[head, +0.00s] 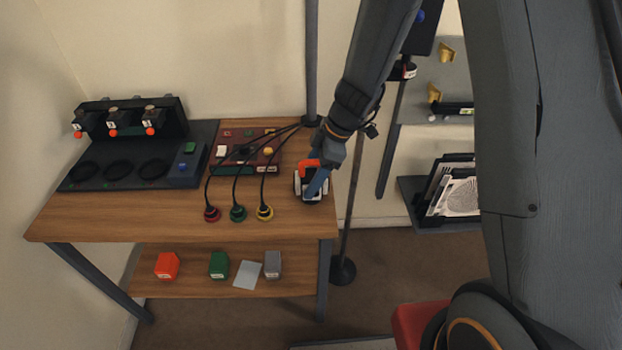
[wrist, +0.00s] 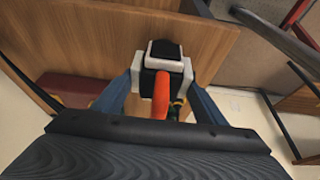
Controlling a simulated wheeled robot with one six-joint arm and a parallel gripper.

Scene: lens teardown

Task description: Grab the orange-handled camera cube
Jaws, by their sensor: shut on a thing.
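The camera cube (wrist: 164,62) is white and black with an orange handle (wrist: 161,95). In the wrist view it sits between the two blue fingers of my gripper (wrist: 160,92), which is shut on it. In the head view the cube (head: 298,186) is at the right end of the wooden table, with the orange handle (head: 308,163) on top, under my gripper (head: 315,185). The fingers hide part of the cube. I cannot tell whether it touches the tabletop.
Red, green and yellow plugs (head: 237,213) on black cables lie left of the cube, by a dark red panel (head: 240,150). A dark station (head: 140,165) fills the table's left. A lower shelf (head: 200,285) holds small blocks. A thin pole (head: 350,210) stands right of the table.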

